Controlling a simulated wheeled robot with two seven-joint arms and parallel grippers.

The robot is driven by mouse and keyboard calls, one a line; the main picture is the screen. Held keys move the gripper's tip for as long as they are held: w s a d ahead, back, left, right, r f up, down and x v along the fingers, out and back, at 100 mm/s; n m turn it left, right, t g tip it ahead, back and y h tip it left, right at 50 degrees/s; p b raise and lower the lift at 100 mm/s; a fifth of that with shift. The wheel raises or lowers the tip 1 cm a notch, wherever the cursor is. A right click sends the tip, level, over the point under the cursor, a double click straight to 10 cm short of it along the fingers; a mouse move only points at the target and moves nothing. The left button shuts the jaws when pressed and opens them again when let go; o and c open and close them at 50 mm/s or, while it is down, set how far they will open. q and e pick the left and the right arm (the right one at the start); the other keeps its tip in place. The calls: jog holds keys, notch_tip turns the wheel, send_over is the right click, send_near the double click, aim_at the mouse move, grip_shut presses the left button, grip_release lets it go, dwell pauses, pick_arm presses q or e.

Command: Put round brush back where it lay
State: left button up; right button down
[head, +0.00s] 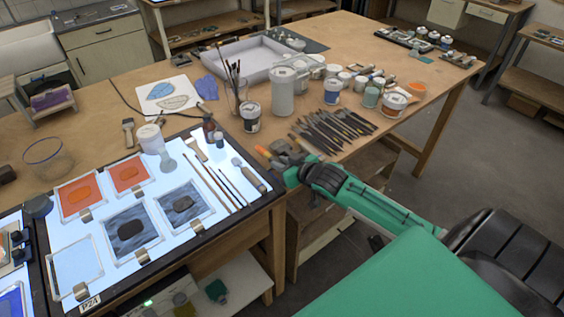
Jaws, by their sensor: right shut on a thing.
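My right gripper (286,156) is shut at the near edge of the wooden table, just right of the light panel. An orange piece (263,152) pokes out at its left; it looks like part of the round brush, the rest of which is hidden by the jaws. On the lit panel (185,245) lie slim brushes (229,186), a flat brush (197,150) and a wide-ended tool (248,175), side by side. My left gripper is out of view.
A fan of dark tools (331,130) lies just beyond my right gripper. A white canister (283,92), a jar of brushes (234,85) and a labelled can (251,117) stand behind. Framed glass pieces (131,228) cover the panel's left and middle.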

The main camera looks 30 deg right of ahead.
jog(key=shift+f, duration=0.55)
dwell(1.1)
jog(key=c, duration=1.2)
grip_release()
jog(key=shift+s, duration=0.1)
jog(key=shift+s+d, duration=0.1)
jog(key=shift+s, duration=0.2)
jog(key=b+v, duration=0.2)
jog(key=v, duration=1.1)
jog(key=shift+r, duration=0.1)
